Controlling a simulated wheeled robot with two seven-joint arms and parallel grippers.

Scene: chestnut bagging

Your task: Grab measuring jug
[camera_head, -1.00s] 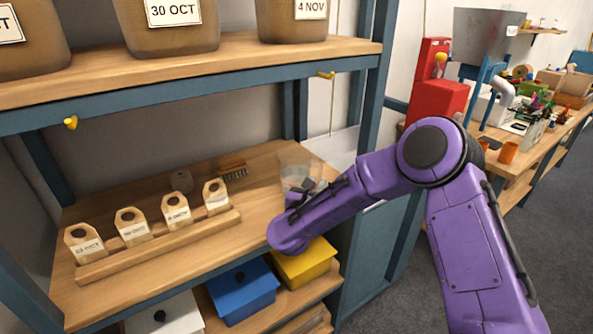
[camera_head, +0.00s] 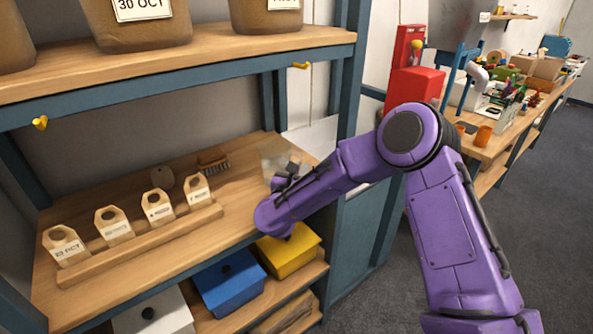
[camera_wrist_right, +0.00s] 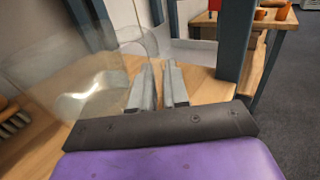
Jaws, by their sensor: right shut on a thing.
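The measuring jug (camera_head: 271,163) is clear and see-through. It stands near the right end of the middle wooden shelf, partly hidden behind my right gripper (camera_head: 287,180). In the right wrist view the jug (camera_wrist_right: 75,85) fills the left side, with its curved wall and rim close to the camera. There my right gripper (camera_wrist_right: 160,85) has its two grey fingers near each other at the jug's right side, where its clear handle is. It is shut on the jug, though the exact contact is hard to see through the clear material. My left gripper is out of view.
A brush (camera_head: 213,163) lies left of the jug. Several wooden tags stand in a wooden rack (camera_head: 150,240) farther left. Large labelled tubs (camera_head: 140,30) sit on the shelf above. A yellow box (camera_head: 288,252) and a blue box (camera_head: 229,284) are below. A blue post (camera_head: 345,85) stands right of the jug.

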